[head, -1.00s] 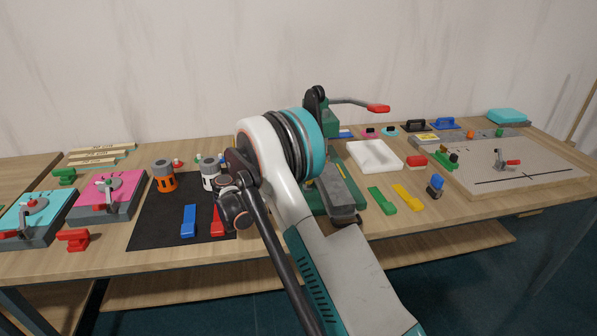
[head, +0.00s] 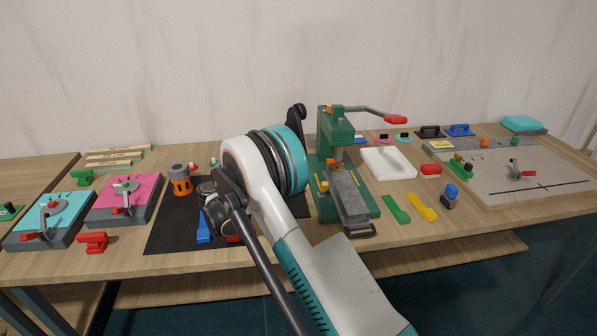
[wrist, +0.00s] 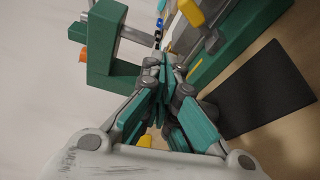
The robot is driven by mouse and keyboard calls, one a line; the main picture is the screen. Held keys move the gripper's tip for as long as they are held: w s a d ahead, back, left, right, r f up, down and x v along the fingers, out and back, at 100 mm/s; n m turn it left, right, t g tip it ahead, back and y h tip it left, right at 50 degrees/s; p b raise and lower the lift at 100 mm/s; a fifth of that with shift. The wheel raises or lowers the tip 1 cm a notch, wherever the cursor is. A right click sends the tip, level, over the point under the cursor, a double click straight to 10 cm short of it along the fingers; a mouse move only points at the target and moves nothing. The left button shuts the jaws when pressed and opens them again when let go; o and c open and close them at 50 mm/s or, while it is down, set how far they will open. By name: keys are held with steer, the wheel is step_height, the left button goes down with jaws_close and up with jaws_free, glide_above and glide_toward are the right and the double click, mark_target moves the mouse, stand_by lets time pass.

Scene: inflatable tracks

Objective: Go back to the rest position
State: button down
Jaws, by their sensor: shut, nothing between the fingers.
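My gripper shows in the wrist view (wrist: 163,85) with its teal fingers together and nothing between them. Past its fingertips stands the green press (head: 333,145), which also shows in the wrist view (wrist: 105,50). In the head view my white and teal arm reaches over the middle of the workbench and hides the gripper itself. The arm covers much of the black mat (head: 175,232). The press, with its red-tipped lever, stands just right of the arm; whether the gripper touches it I cannot tell.
Left are a pink box (head: 145,190) and a turquoise box (head: 70,208) with clamps. Right are a white tray (head: 385,160), green and yellow pieces (head: 422,207), and a grey board (head: 560,185). A plain wall stands behind.

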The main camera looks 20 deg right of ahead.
steer(key=shift+a+f, duration=0.1)
steer(key=shift+a, duration=0.35)
steer(key=s+d+r+t+y, duration=0.1)
steer(key=s+r+t+y, duration=0.2)
steer(key=s+r+y, duration=0.8)
steer(key=s+a+m+t+y, duration=0.1)
steer(key=s+a+y, duration=0.2)
steer(key=s, duration=1)
steer(key=s+a+r+m+t+y, duration=0.1)
steer(key=s+a+t+y, duration=0.1)
steer(key=s+a, duration=0.6)
steer(key=s+y, duration=0.1)
steer(key=s, duration=0.5)
steer(key=shift+s+a+m, duration=0.15)
steer(key=shift+m, duration=0.15)
